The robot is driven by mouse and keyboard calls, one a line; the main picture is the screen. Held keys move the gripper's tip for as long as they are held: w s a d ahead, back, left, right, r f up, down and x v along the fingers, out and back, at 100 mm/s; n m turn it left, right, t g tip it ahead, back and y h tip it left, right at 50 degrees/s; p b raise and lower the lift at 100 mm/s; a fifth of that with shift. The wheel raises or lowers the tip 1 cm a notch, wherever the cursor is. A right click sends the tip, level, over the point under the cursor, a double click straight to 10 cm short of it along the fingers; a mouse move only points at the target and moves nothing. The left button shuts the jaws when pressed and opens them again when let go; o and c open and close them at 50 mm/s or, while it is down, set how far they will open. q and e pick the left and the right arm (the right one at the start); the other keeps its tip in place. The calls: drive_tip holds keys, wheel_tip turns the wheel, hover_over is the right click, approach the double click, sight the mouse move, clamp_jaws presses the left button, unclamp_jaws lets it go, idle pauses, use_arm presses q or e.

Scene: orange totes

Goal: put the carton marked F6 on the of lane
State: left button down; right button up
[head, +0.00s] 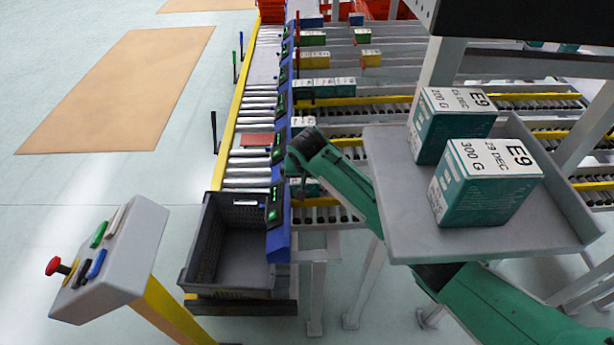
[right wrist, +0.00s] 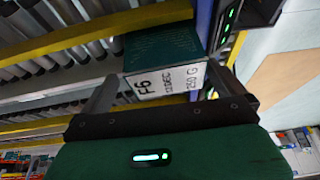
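The carton marked F6 (right wrist: 165,78) shows in the right wrist view, teal with a white top label. My right gripper (right wrist: 165,88) has one finger on each side of it, very close to its sides. I cannot tell whether the fingers press on it. In the head view my right arm reaches over the near end of the lanes, and its fingers are hidden. A teal carton (head: 306,188) with a white top shows partly beneath that arm; its mark is not readable there. No lane label reading OF is legible. My left gripper is not in view.
Two E9 cartons (head: 486,182) stand on a grey tray (head: 400,190) at the right. A dark empty tote (head: 207,240) sits at the roller line's near end. Roller lanes with several cartons run to the right. A control box (head: 110,260) stands at the lower left.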

drive_tip(key=shift+s+r, duration=0.1)
drive_tip(key=shift+r, duration=0.25)
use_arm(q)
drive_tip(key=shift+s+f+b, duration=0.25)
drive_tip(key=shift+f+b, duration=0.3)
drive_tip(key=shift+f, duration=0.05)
use_arm(e)
drive_tip(key=v, duration=1.3)
drive_tip(key=shift+s, duration=0.1)
